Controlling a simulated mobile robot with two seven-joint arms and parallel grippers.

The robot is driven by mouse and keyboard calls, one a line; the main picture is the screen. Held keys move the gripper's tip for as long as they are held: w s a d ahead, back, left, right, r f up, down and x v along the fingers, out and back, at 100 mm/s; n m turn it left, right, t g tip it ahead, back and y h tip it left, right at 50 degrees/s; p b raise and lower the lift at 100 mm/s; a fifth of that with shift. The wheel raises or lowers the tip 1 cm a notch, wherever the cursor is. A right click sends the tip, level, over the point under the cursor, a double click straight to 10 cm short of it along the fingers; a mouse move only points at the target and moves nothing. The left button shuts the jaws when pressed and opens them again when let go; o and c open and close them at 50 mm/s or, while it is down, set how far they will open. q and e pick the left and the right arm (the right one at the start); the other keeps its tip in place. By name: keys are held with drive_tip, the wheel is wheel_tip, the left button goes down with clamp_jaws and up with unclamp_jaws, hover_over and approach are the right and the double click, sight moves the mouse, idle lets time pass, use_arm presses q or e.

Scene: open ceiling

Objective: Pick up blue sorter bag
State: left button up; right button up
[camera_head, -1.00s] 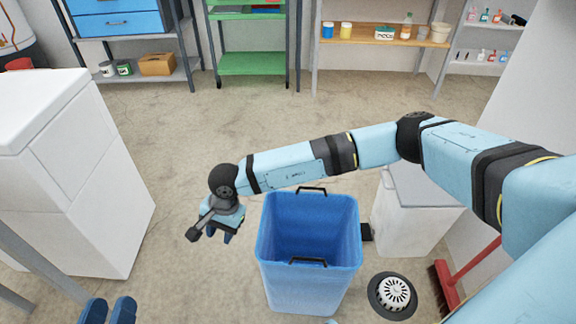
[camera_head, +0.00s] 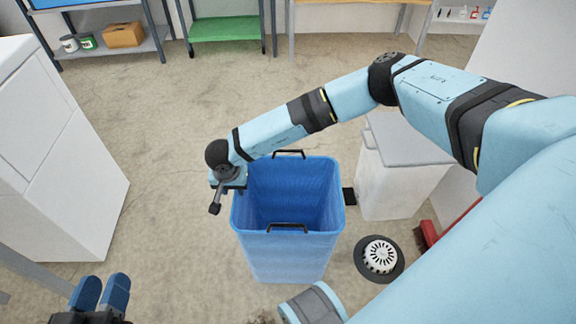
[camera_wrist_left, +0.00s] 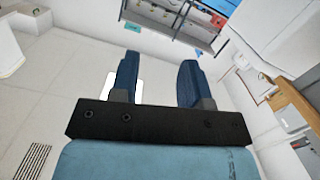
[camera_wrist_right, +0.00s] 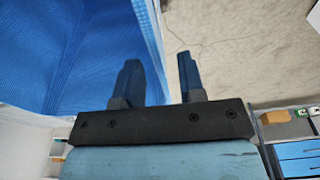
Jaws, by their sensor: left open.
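The blue sorter bag (camera_head: 287,255) stands upright and open-topped on the floor in the middle of the head view, with black handles on its far and near rims. My right gripper (camera_head: 238,187) is at the bag's left rim, its fingertips mostly hidden there. In the right wrist view, my right gripper (camera_wrist_right: 158,75) is open. The bag (camera_wrist_right: 70,50) fills the left side, and its edge runs between the two fingers. Contact cannot be told. My left gripper (camera_head: 101,291) is open and empty at the bottom left, apart from the bag; it also shows in its wrist view (camera_wrist_left: 157,80).
A white bin (camera_head: 395,185) stands right of the bag. A round black-and-white floor item (camera_head: 380,257) lies near the bag's right side. A white cabinet (camera_head: 60,160) is at the left. Shelves (camera_head: 225,30) line the back. The floor between is clear.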

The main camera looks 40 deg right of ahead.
drive_tip(key=f+b, duration=0.2)
drive_tip(key=f, duration=0.1)
drive_tip(key=d+f, duration=0.1)
drive_tip(key=f, duration=0.1)
drive_tip(key=shift+w+f+b, duration=0.1)
drive_tip(key=shift+w+b, duration=0.15)
drive_tip(key=shift+b, duration=0.15)
use_arm(q)
drive_tip(key=shift+w+a+m+t, duration=0.4)
drive_tip(key=shift+w+m+t, duration=0.1)
drive_tip(key=shift+w+m, duration=0.25)
use_arm(e)
clamp_jaws()
